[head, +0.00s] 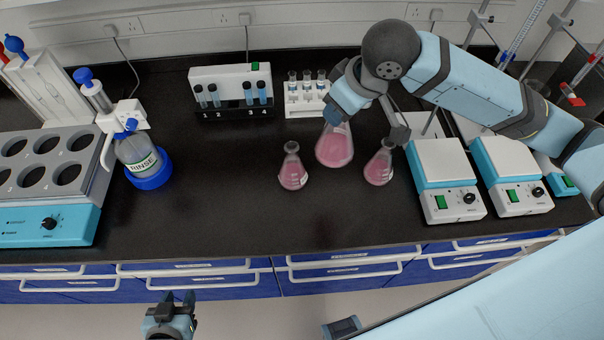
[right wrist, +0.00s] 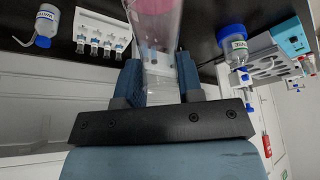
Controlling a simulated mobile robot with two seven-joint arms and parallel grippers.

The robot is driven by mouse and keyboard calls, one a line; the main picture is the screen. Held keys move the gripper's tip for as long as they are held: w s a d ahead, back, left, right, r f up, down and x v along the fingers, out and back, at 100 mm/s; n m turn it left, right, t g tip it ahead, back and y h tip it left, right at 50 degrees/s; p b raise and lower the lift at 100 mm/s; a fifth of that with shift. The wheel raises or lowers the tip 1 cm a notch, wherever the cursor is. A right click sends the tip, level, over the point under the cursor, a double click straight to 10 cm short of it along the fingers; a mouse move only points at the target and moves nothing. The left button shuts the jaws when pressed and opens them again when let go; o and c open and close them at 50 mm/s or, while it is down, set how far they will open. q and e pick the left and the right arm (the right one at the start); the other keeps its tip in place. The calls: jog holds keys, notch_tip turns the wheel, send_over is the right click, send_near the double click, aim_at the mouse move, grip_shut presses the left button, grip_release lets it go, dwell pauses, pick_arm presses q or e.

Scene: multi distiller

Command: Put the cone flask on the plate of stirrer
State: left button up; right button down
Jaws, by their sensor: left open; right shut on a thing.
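A cone flask with pink liquid (head: 335,148) is in the middle of the bench, larger in the picture than the two beside it. My right gripper (head: 338,112) is shut on its neck from above; in the right wrist view the clear glass (right wrist: 160,62) sits between the two fingers. I cannot tell whether its base touches the bench. Two stirrers stand to the right, with bare white plates: the nearer-left plate (head: 442,161) and the right plate (head: 504,156). My left gripper (head: 178,298) is open and empty, low in front of the drawers.
A rinse bottle (head: 138,158) and a block with round wells (head: 45,225) are left. The front bench is clear.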

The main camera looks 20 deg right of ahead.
notch_tip(320, 180, down, 20)
jog(key=shift+d+p, duration=0.3)
jog(key=shift+d, duration=0.05)
dwell(0.4)
jog(key=shift+f, duration=0.1)
jog(key=c, duration=0.8)
grip_release()
jog(key=shift+o, duration=0.2)
